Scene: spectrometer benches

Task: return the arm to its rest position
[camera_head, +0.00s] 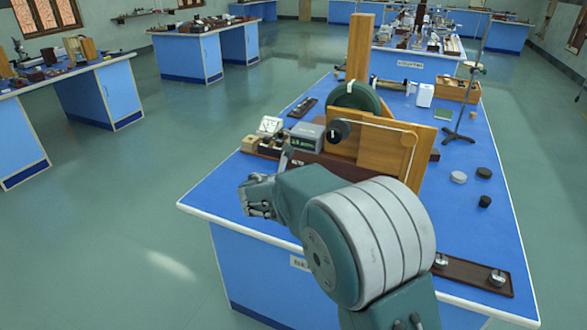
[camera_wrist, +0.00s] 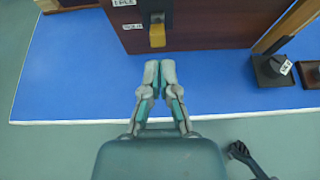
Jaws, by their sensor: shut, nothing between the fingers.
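My gripper (camera_wrist: 153,80) is shut, with its two fingers side by side and nothing between them. In the head view my gripper (camera_head: 259,196) shows at the end of my bent arm, above the near left part of the blue bench (camera_head: 222,187). In the wrist view the fingers point at a dark brown box (camera_wrist: 205,25) with a yellow block (camera_wrist: 157,37) on its front, apart from it as far as I can tell. My forearm hides part of the bench's near side in the head view.
A wooden apparatus (camera_head: 375,152) with a green wheel and a grey meter (camera_head: 307,136) stand just beyond my arm. A stand (camera_head: 460,136), round discs (camera_head: 458,177) and a dark tray (camera_head: 470,274) lie to the right. The green floor (camera_head: 130,235) at left is clear.

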